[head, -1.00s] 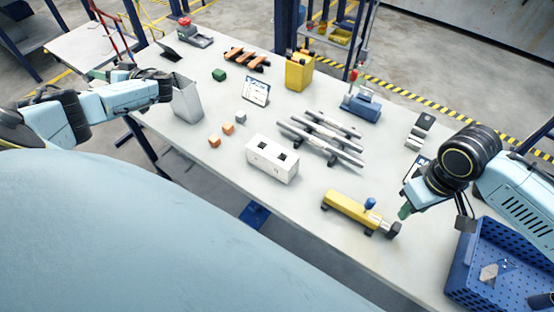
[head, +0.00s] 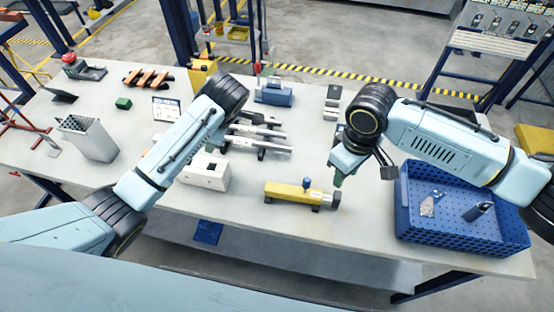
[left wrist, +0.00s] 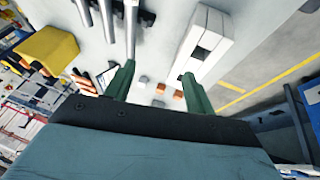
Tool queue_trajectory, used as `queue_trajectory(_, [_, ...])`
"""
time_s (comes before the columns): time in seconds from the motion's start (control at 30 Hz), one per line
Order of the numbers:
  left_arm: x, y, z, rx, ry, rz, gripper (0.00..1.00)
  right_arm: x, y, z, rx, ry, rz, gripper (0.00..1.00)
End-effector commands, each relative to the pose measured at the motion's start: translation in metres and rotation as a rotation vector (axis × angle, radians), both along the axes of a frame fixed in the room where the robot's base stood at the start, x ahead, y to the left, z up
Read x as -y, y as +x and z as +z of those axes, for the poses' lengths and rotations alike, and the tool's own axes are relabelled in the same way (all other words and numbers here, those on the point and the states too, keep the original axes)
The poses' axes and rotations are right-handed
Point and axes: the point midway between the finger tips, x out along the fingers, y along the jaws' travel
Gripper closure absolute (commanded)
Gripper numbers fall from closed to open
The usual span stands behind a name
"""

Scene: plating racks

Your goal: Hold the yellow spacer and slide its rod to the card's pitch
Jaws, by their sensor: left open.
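The yellow spacer (head: 288,192) lies on the table near its front edge, with a blue knob (head: 307,183) on top and a dark rod end (head: 335,200) at its right. My left gripper (left wrist: 158,88) is open and empty, its green fingers spread above the table. In the head view its tips are mostly hidden by my arm, left of the spacer and behind the white block. My right gripper (head: 338,180) points down just above and behind the rod end; its jaw gap cannot be made out. A small printed card (head: 165,108) stands at the back left.
A white block with square holes (head: 205,175) sits left of the spacer. Grey rails (head: 262,140) lie behind it. A blue crate (head: 460,235) stands at the right, a grey bin (head: 90,140) at the left. The table's front edge is close to the spacer.

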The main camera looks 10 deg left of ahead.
Motion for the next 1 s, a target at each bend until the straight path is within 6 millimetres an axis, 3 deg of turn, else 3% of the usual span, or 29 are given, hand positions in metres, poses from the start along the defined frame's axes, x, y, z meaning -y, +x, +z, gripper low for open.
queue_trajectory(0.03, [0.031,-0.005,-0.002,-0.023,-0.068,-0.005,0.45,0.000,0.000,0.000,0.000,0.000,0.000,0.64])
queue_trajectory(0.2, [0.115,-0.028,-0.001,-0.110,-0.247,-0.010,0.45,0.000,0.000,0.000,0.000,0.000,0.000,0.64])
queue_trajectory(0.3, [0.148,-0.040,0.003,-0.153,-0.316,-0.014,0.45,0.000,0.000,0.000,0.000,0.000,0.000,0.64])
queue_trajectory(0.4, [0.169,-0.049,0.007,-0.183,-0.357,-0.019,0.45,0.000,0.000,0.000,0.000,0.000,0.000,0.64])
queue_trajectory(0.67, [0.184,-0.055,0.000,-0.205,-0.389,-0.020,0.45,0.000,0.000,0.000,0.000,0.000,0.000,0.64])
queue_trajectory(1.0, [0.180,-0.055,-0.057,-0.206,-0.378,-0.020,0.45,0.000,0.000,0.000,0.000,0.000,0.000,0.64])
